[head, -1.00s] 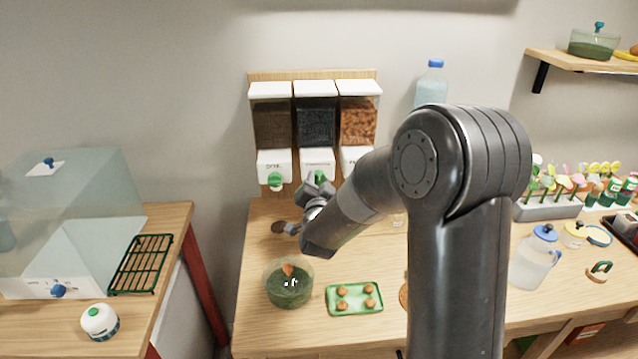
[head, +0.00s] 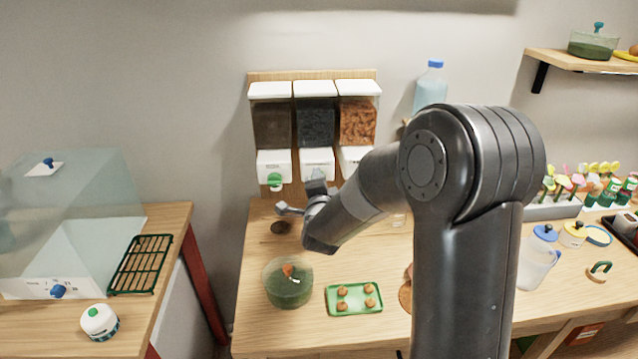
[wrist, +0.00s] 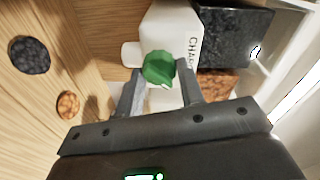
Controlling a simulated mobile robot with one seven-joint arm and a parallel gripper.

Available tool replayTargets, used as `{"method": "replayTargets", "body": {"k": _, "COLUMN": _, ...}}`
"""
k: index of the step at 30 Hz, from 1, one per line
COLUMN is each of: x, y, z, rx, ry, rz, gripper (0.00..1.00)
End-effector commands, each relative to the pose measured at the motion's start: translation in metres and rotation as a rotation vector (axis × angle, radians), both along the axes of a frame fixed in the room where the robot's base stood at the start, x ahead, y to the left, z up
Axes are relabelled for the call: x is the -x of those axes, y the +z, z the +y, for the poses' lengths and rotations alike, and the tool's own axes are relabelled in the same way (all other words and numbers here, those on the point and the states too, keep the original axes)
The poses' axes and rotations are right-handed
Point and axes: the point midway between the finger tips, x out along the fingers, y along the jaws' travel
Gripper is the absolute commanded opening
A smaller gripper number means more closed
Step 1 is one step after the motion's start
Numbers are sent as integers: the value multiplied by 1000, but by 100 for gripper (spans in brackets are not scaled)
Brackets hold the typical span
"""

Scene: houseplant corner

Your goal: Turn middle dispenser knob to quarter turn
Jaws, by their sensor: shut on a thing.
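Three dispensers hang on a wooden board in the head view. The middle dispenser (head: 316,122) holds black material above a white spout box, lettered "CHAR" in the wrist view (wrist: 172,33). Its green knob (wrist: 159,68) shows in the wrist view between my fingertips. My gripper (wrist: 160,79) is shut on this knob, one finger on each side. In the head view my gripper (head: 314,192) is in front of the middle spout and hides the knob. The knob's exact angle is hard to tell. The left dispenser (head: 272,125) has a green knob (head: 275,181).
The right dispenser (head: 357,120) holds brown chunks; my arm hides its lower part. Below, the table bears a green-filled glass bowl (head: 289,284), a green tray (head: 354,311) with brown balls and a small dark dish (head: 280,228). A blue-capped bottle (head: 430,88) stands behind my arm.

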Motion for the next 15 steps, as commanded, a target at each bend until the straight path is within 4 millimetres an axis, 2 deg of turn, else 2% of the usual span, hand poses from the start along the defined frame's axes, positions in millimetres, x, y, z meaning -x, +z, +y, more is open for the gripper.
{"method": "replayTargets", "body": {"k": 15, "x": 0, "y": -1, "z": -3, "rx": -483, "ry": -3, "rz": 3, "gripper": 12}}
